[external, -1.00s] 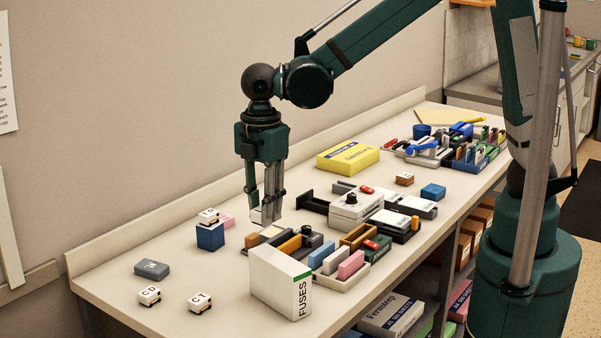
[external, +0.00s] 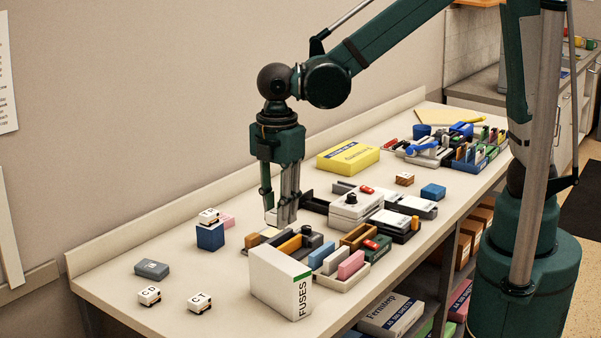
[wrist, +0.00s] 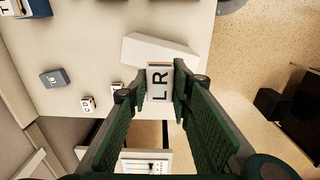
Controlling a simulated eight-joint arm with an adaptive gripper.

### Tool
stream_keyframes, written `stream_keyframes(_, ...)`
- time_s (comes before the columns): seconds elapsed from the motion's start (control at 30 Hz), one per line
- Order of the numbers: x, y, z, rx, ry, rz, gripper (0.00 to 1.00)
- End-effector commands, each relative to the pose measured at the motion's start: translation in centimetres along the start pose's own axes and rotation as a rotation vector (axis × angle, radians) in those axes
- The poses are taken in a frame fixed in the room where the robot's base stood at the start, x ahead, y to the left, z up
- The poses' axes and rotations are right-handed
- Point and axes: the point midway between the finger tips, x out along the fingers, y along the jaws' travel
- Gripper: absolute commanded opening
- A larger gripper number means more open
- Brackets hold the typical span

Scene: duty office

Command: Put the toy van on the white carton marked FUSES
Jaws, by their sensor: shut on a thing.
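My gripper (external: 281,215) is shut on a small white toy van marked LR (wrist: 159,87), held between its fingertips. In the external view the held van shows only as a pale patch (external: 271,217) by the fingers, mostly hidden. The white carton marked FUSES (external: 272,284) stands upright at the table's front edge, below my gripper in the picture. In the wrist view the carton's top (wrist: 150,48) shows just beyond the van, which partly covers it. The van appears raised above the table and apart from the carton.
Two similar white vans, CD (external: 149,295) and CT (external: 200,302), sit left of the carton near a grey box (external: 152,268). Another van (external: 208,216) stands on a blue block (external: 210,237). Trays with blocks (external: 343,281) crowd the carton's right.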

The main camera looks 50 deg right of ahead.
Motion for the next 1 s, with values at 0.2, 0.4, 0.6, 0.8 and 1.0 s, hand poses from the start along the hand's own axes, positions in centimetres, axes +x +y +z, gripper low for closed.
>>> stream_keyframes(0.2,2.8,0.0,0.0,0.000,0.000,0.000,0.11)
stream_keyframes(0.4,4.6,0.0,0.0,0.000,0.000,0.000,0.11)
stream_keyframes(0.6,4.9,0.0,0.0,0.000,0.000,0.000,0.11)
stream_keyframes(0.8,4.9,0.0,0.0,0.000,0.000,0.000,0.11)
stream_keyframes(1.0,6.0,0.1,0.0,0.000,0.000,0.000,0.11)
